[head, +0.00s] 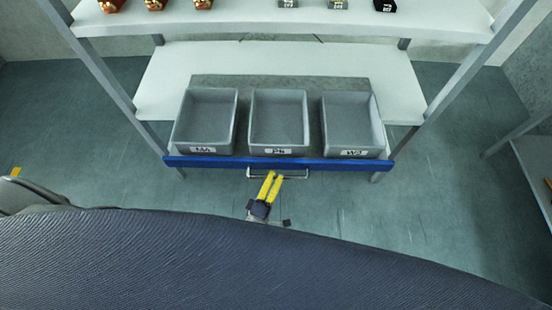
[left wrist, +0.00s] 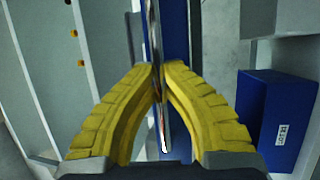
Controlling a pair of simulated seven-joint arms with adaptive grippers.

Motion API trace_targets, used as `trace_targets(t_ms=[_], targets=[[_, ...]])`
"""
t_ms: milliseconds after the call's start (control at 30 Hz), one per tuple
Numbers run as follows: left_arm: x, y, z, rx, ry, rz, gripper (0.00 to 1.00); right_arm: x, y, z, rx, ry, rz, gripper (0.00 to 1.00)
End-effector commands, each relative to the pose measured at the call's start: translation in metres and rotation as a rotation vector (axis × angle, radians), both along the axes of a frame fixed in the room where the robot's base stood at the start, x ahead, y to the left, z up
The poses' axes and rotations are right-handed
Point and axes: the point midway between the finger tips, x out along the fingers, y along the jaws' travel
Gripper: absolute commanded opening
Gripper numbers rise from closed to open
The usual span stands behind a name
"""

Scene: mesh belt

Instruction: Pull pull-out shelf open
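The pull-out shelf has a long blue front (head: 225,162) and carries three grey bins. Its blue front lies at the front of the rack, across the front posts. A thin metal handle (head: 303,174) sits at the middle of that front; in the left wrist view the handle (left wrist: 165,142) runs upright between the fingers. My left gripper (head: 273,177) has yellow fingers reaching the handle from the front. In the left wrist view the fingertips (left wrist: 160,68) come together on the handle bar, with little gap. My right gripper is not in view.
The grey bins (head: 279,119) stand in a row on the shelf. A white upper shelf (head: 240,22) holds several small items. A blue bin (left wrist: 275,115) shows at the right in the left wrist view. The floor (head: 420,200) in front is clear; another rack (head: 535,155) stands right.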

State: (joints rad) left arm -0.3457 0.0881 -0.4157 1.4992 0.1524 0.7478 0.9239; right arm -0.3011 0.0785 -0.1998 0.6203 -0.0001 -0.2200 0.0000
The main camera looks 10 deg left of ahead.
Motion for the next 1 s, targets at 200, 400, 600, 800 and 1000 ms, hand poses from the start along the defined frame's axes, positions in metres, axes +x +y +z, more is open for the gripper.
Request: trace_targets(t_ms=[200, 400, 600, 800, 1000], targets=[[-0.034, -0.010, 0.002, -0.002, -0.002, -0.004, 0.00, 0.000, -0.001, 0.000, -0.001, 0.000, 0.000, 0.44], [-0.049, -0.013, 0.002, -0.002, -0.004, -0.005, 0.00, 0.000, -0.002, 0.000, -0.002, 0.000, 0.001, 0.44], [-0.053, -0.014, 0.003, -0.002, -0.005, -0.005, 0.00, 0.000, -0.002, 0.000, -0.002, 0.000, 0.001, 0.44], [-0.053, -0.015, 0.003, -0.002, -0.005, -0.005, 0.00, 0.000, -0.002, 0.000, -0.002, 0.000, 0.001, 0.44], [-0.053, -0.014, 0.002, -0.002, -0.005, -0.005, 0.20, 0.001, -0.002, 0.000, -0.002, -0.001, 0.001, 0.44]])
